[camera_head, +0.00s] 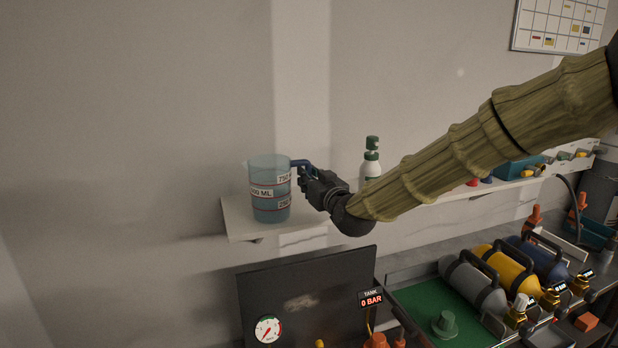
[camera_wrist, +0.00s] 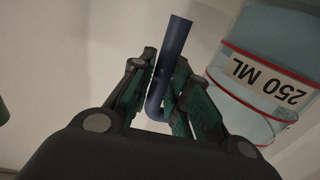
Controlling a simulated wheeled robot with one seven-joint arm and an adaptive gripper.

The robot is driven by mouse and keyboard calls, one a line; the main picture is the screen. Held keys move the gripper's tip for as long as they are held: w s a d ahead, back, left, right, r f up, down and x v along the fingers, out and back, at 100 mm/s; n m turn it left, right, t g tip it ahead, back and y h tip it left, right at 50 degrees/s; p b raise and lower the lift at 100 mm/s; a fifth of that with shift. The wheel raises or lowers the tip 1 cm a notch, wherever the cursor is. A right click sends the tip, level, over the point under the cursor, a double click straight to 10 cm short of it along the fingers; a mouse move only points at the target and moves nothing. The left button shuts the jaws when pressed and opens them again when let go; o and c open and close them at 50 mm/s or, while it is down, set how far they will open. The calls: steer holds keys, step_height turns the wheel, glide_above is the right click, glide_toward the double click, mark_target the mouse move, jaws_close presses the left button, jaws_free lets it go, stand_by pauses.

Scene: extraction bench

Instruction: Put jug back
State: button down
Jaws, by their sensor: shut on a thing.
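The jug (camera_head: 268,188) is a clear blue-tinted measuring jug with red bands, white volume labels and a dark blue handle. In the head view it is upright at the wall shelf (camera_head: 238,222); I cannot tell whether its base touches the shelf. My gripper (camera_head: 308,176) is at the jug's right side, shut on the handle. In the wrist view the blue handle (camera_wrist: 170,70) lies between the fingers of my gripper (camera_wrist: 162,95). The jug's body (camera_wrist: 262,85) shows at the right there, with a 250 ML label.
A white bottle with a green top (camera_head: 371,160) stands right of my gripper, close to my arm. Below are a dark panel with a gauge (camera_head: 300,300) and a green tray (camera_head: 440,290) with grey, yellow and blue cylinders (camera_head: 505,270). The wall left of the shelf is clear.

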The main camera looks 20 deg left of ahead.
steer(key=shift+f, duration=0.15)
steer(key=c, duration=1.4)
jaws_free()
steer(key=shift+o, duration=0.2)
steer(key=b+v, duration=0.3)
steer(key=v, duration=0.9)
